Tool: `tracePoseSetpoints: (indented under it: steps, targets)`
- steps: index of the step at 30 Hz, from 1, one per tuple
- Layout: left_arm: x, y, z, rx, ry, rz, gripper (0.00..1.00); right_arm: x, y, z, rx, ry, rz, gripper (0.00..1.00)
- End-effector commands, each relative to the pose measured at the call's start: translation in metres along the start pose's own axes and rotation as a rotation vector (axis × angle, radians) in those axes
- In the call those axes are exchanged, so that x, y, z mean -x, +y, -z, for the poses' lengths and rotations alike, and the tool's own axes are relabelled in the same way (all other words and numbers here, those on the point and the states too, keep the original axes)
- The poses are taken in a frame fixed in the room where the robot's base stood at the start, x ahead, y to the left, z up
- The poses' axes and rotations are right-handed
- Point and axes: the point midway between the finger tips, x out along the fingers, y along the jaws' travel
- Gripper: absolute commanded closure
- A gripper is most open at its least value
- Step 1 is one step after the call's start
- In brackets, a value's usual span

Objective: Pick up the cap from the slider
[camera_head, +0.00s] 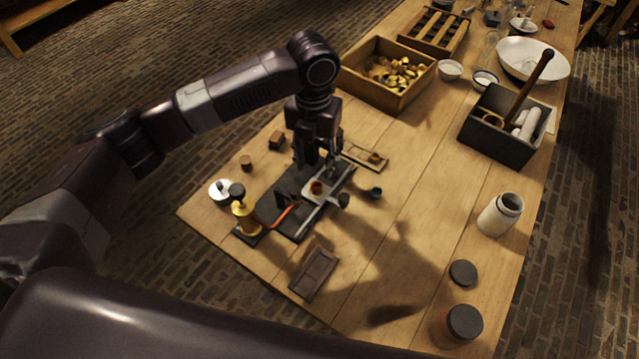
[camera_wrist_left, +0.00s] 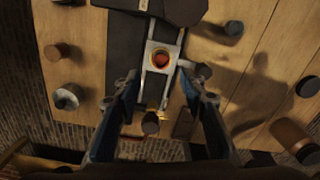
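The cap (camera_head: 316,187) is a small reddish, copper-coloured round piece. It sits on the pale plate of the slider (camera_head: 305,197), which lies between metal rails on a dark base. In the left wrist view the cap (camera_wrist_left: 161,58) shows at upper middle, on the slider's pale plate (camera_wrist_left: 152,47). My left gripper (camera_head: 320,158) points down above the back part of this fixture. In the left wrist view its two fingers (camera_wrist_left: 158,88) are spread wide with nothing between them, and the cap lies beyond the tips, apart from them. My right gripper is not in view.
A brass device (camera_head: 243,220) with a black knob stands left of the fixture. A dark flat tray (camera_head: 314,272) lies in front. A wooden box (camera_head: 351,81) stands behind. The table's right middle is largely clear.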

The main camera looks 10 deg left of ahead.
Motion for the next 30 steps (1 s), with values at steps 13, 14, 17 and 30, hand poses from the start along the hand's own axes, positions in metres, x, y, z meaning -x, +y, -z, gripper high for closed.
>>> tracePoseSetpoints:
  steps: [13,14,17,30]
  targets:
    - [-0.044,-0.001,-0.001,-0.003,0.005,-0.003,0.61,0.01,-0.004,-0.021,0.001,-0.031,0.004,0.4]
    - [-0.048,-0.001,-0.001,-0.003,0.005,-0.003,0.61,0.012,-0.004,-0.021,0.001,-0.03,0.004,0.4]
    - [-0.065,-0.002,-0.002,-0.002,0.004,-0.003,0.61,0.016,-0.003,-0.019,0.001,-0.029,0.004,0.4]
    - [-0.082,-0.002,-0.003,-0.004,0.0,-0.003,0.66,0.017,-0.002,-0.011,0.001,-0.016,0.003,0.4]
